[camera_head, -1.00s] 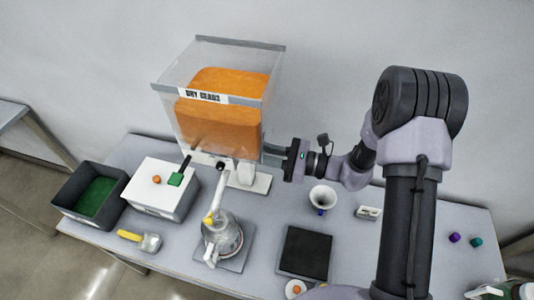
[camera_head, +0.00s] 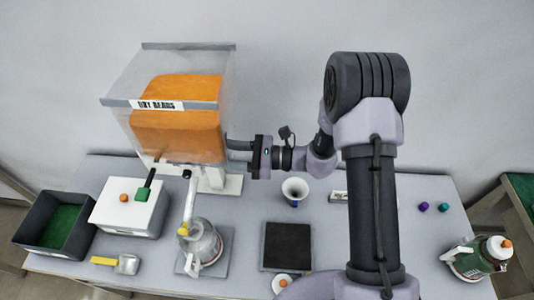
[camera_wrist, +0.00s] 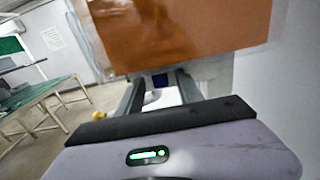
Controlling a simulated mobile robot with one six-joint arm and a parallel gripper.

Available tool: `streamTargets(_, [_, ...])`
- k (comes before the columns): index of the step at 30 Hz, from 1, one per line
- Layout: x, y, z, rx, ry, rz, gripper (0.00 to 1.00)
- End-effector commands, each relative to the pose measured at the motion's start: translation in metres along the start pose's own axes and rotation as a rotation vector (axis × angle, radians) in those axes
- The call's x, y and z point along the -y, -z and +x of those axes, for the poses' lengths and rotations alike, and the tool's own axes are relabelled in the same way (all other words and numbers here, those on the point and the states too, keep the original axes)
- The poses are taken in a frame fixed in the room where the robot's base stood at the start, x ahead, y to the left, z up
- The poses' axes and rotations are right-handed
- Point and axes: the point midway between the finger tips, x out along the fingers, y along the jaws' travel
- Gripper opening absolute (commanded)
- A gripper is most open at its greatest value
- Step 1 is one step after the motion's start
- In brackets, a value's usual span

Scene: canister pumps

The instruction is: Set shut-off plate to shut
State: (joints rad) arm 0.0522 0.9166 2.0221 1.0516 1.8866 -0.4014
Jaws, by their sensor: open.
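A clear bin of orange beans labelled DRY BEANS (camera_head: 178,128) stands at the back left of the table on a white stand (camera_head: 220,183). My gripper (camera_head: 236,150) is at the bin's lower right side, with its fingers pointing left. In the wrist view my open gripper (camera_wrist: 160,90) has its two fingers under the orange bin. A small dark blue piece (camera_wrist: 160,80) and a grey curved piece (camera_wrist: 152,97) show between them, with no clear contact. I cannot tell whether either is the shut-off plate. The plate's position is not clear in any view.
A glass canister (camera_head: 203,243) with a yellow part stands on a grey pad in front of the bin. A white funnel (camera_head: 295,190), black scale pad (camera_head: 287,246), white box (camera_head: 128,207) and dark tray (camera_head: 30,240) stand around it.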

Motion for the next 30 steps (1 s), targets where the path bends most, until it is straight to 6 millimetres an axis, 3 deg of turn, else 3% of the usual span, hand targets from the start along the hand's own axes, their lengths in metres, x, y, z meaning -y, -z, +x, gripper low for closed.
streamTargets(12, [0.001, -0.001, -0.118, 0.000, 0.006, 0.000, 0.44])
streamTargets(16, [0.001, 0.000, -0.147, 0.000, 0.004, 0.000, 0.44])
streamTargets(21, [0.000, 0.000, -0.164, 0.001, 0.001, 0.000, 0.44])
streamTargets(30, [0.000, 0.000, -0.165, 0.000, 0.000, 0.000, 0.44])
